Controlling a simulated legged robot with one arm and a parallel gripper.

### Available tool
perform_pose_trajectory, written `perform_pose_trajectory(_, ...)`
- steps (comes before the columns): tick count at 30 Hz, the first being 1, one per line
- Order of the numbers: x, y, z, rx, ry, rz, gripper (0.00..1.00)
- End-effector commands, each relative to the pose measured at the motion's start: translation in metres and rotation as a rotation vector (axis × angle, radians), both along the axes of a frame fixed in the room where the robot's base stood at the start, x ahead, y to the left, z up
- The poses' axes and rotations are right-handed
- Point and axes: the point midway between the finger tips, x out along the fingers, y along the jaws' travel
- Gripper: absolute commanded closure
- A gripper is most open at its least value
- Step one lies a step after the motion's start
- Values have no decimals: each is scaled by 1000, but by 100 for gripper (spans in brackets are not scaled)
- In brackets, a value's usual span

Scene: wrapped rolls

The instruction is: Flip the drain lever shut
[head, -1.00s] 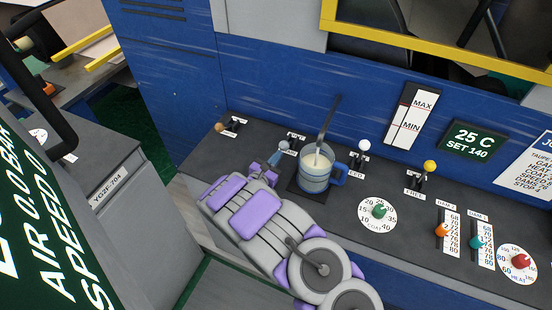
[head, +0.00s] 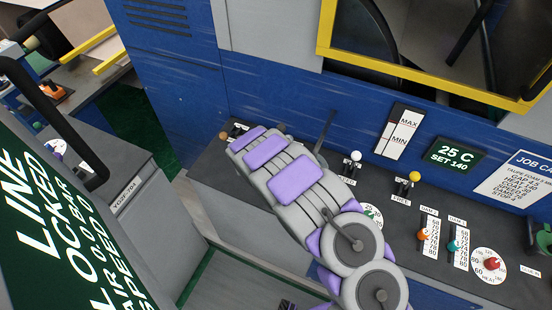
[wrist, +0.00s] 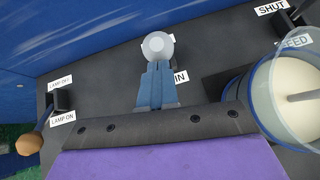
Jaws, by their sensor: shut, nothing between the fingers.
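In the wrist view a lever with a pale grey ball knob (wrist: 158,45) stands just beyond my fingertips. A label (wrist: 180,77) beside it shows only "IN", the rest being hidden, so it appears to be the drain lever. My gripper (wrist: 157,72) is shut, its blue fingers together and empty. The fingertips overlap the knob's lower edge in the picture; I cannot tell whether they touch. The lever's shaft and base are hidden behind the fingers. In the head view my arm covers the gripper and this lever.
A glass-like mug (wrist: 262,100) with pale liquid and a stick stands close right of my gripper. A brown-knobbed lamp lever (wrist: 30,143) is at left. Along the panel, white-knobbed (head: 355,157) and yellow-knobbed (head: 414,177) levers stand to the right. The blue wall (head: 280,95) rises behind.

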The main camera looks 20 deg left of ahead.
Motion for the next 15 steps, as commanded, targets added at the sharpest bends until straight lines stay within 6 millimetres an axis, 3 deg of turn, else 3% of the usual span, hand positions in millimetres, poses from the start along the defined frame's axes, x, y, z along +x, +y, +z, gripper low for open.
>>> perform_pose_trajectory(5, 8, -1, 7, 9, 82, -5, 100)
perform_pose_trajectory(15, 25, -3, 15, 7, 80, -3, 100)
